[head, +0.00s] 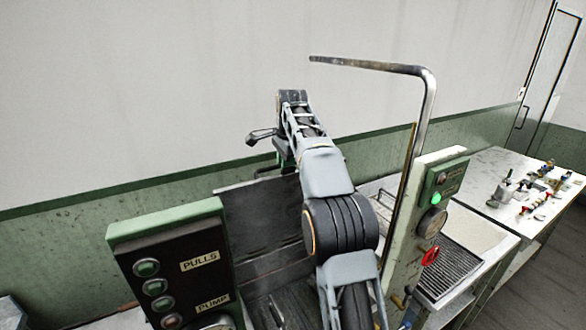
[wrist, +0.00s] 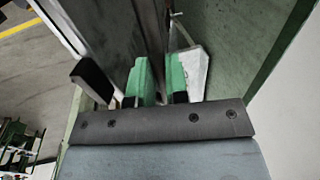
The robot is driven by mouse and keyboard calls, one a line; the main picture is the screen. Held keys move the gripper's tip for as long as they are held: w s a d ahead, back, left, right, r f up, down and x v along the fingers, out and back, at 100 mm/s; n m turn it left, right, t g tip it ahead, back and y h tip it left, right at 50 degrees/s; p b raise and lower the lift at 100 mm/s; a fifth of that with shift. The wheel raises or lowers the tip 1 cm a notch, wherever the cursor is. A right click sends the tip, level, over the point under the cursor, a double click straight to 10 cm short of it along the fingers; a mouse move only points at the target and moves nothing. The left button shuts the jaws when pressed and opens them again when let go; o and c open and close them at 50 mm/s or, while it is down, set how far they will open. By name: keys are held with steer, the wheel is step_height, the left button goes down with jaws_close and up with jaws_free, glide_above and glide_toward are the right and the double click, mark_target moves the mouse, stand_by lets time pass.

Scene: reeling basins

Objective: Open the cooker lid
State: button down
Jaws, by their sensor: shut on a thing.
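The cooker lid (head: 262,215) is a dark grey metal plate, raised steeply behind the basin in the head view. In the wrist view, a dark metal surface that looks like the lid (wrist: 125,35) runs up from my fingers. My gripper (wrist: 160,80) has green-faced fingers close together, shut on a narrow part of the lid. Whether that part is a handle or the edge is hidden.
A white post box with a green light and red valve (head: 430,215) and a tall bent pipe (head: 425,100) stand close right of my arm. A bench with fittings (head: 497,165) lies further right.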

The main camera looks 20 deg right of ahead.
steer(key=shift+w+a+f, duration=0.1)
steer(key=shift+w+f, duration=0.05)
steer(key=shift+w, duration=0.3)
steer(key=shift+w+a+f, duration=0.1)
steer(key=shift+w+f, duration=0.05)
steer(key=shift+w, duration=0.25)
steer(key=c, duration=1.5)
jaws_free()
steer(key=shift+w, duration=0.1)
steer(key=shift+o, duration=0.8)
steer(key=shift+w+f, duration=0.1)
steer(key=shift+w, duration=0.15)
steer(key=shift+o, duration=1.1)
steer(key=shift+s+d+r, duration=0.1)
steer(key=shift+s+r, duration=0.15)
steer(key=shift+w, duration=0.1)
